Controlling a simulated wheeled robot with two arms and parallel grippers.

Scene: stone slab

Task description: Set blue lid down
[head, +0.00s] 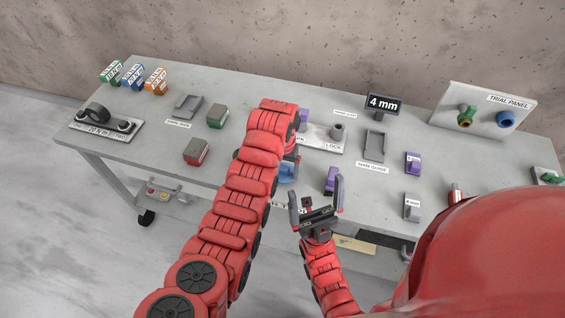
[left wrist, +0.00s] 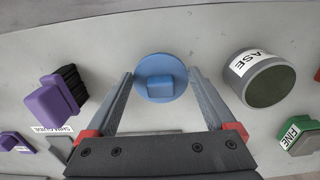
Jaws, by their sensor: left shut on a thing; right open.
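The blue lid (left wrist: 160,87), a round disc with a square knob, sits between the fingertips of my left gripper (left wrist: 162,76) in the left wrist view. The fingers touch or nearly touch its rim on both sides, and the gripper is shut on it. In the head view the lid (head: 288,171) shows partly beside my left arm, which hides most of the left gripper. I cannot tell whether the lid touches the slab. My right gripper (head: 317,205) is open and empty, near the slab's front edge.
A grey tin (left wrist: 268,80), a purple brush (left wrist: 58,97) and a green block (left wrist: 298,136) surround the lid in the left wrist view. A purple block (head: 332,180) stands close to my right gripper.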

